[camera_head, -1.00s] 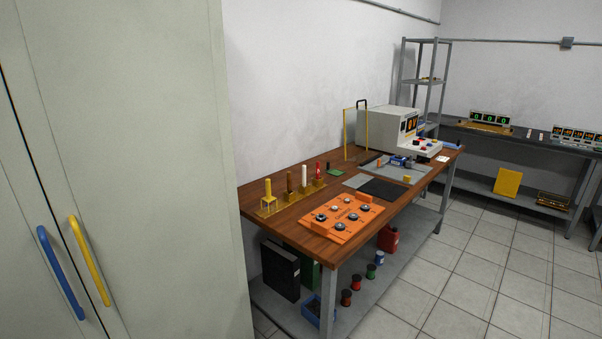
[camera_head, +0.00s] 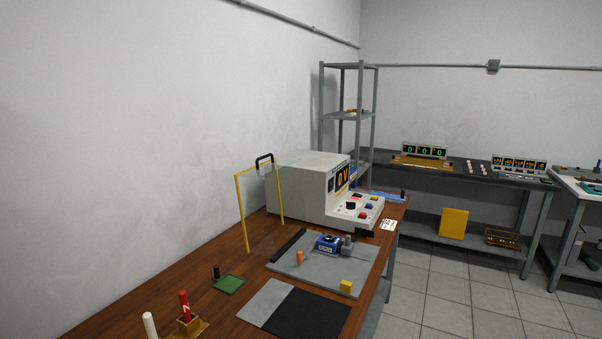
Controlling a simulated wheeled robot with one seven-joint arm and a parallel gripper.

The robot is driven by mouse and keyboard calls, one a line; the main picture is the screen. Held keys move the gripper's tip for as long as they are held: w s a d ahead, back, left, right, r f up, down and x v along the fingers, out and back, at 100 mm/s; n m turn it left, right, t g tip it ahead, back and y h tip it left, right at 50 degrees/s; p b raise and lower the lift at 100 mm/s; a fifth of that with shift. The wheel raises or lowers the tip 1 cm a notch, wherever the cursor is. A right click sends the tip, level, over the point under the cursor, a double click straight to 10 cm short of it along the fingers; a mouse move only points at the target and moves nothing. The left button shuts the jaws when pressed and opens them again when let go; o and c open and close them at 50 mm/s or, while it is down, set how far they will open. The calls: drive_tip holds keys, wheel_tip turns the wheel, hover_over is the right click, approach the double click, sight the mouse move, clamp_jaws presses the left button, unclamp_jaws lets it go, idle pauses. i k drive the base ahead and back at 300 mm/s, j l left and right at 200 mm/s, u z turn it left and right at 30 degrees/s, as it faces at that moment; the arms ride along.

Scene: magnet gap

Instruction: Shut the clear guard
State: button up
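The clear guard (camera_head: 262,205) is a transparent panel with yellow edges and a black handle (camera_head: 264,160) on top. It stands upright, raised, at the wall side of the wooden bench, left of the grey power unit (camera_head: 308,188). In front of it a grey plate (camera_head: 345,268) lies on the bench, bearing a blue device (camera_head: 328,243), a small orange peg (camera_head: 299,257) and a yellow block (camera_head: 346,286). A black strip (camera_head: 288,246) lies along the plate's left edge. My gripper is not in view.
A red-handled tool (camera_head: 184,305) and a white rod (camera_head: 149,324) stand at the near left of the wooden bench (camera_head: 205,317). A black mat (camera_head: 305,314) lies at the front. Grey shelving (camera_head: 345,110) stands behind. Tiled floor (camera_head: 450,310) is free at right.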

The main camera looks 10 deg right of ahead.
sight(272, 159)
drive_tip(key=i+l+u, duration=0.2)
drive_tip(key=i, duration=0.2)
drive_tip(key=i+l+u, duration=0.2)
drive_tip(key=i, duration=0.25)
drive_tip(key=l+u, duration=0.15)
drive_tip(key=u, duration=0.25)
drive_tip(key=l+u, duration=0.2)
drive_tip(key=u, duration=0.15)
